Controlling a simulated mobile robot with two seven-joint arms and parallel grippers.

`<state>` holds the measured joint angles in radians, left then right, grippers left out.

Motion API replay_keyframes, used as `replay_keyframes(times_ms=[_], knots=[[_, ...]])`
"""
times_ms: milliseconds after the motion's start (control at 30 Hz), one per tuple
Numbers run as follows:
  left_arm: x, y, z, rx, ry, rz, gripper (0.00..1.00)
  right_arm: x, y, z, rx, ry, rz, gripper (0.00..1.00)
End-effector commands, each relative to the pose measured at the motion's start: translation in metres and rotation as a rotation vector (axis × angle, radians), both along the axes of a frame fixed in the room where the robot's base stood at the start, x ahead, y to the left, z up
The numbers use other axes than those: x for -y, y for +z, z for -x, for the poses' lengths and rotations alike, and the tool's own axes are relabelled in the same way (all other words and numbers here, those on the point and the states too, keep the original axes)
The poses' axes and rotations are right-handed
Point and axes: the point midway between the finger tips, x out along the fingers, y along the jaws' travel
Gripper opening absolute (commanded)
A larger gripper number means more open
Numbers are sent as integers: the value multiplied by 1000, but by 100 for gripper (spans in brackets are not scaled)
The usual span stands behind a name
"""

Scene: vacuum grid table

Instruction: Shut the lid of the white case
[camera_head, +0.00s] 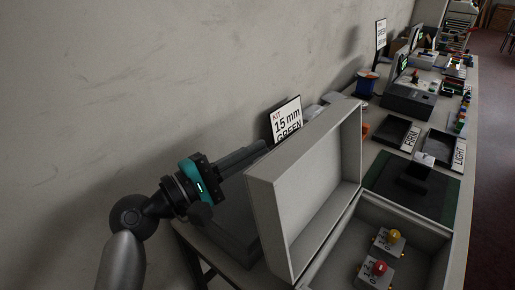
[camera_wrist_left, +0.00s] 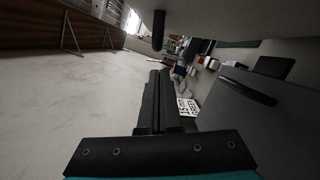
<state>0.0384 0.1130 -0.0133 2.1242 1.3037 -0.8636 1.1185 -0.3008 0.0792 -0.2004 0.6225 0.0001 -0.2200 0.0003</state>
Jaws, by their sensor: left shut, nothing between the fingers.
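The white case (camera_head: 408,217) stands open on the table in the head view, its lid (camera_head: 319,184) raised near upright on the left side. Inside the case are two small blocks, one with a yellow knob (camera_head: 393,236) and one with a red knob (camera_head: 379,268). My left gripper (camera_head: 262,146) is shut and empty, behind the lid at its outer left side, close to its upper edge. I cannot tell whether it touches the lid. In the left wrist view the shut fingers (camera_wrist_left: 154,100) point away along the wall. My right gripper is not in view.
A sign reading 15 mm GREEN (camera_head: 287,121) stands behind the lid. A dark green mat (camera_head: 384,173), trays marked FIRM (camera_head: 392,130) and LIGHT (camera_head: 443,147), and several devices fill the table beyond the case. The wall (camera_head: 150,80) runs along the left.

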Motion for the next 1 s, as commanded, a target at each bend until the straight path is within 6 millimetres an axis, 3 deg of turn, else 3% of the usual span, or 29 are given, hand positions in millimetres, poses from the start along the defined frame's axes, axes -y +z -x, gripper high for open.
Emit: replay_keyframes(times_ms=[200, 567, 1000], knots=[[10, 6, 8, -1, 0, 1, 0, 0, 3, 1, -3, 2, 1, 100], [11, 6, 9, 0, 0, -1, 0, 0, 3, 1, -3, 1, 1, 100], [18, 16, 14, 37, 0, -55, 0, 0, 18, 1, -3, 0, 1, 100]])
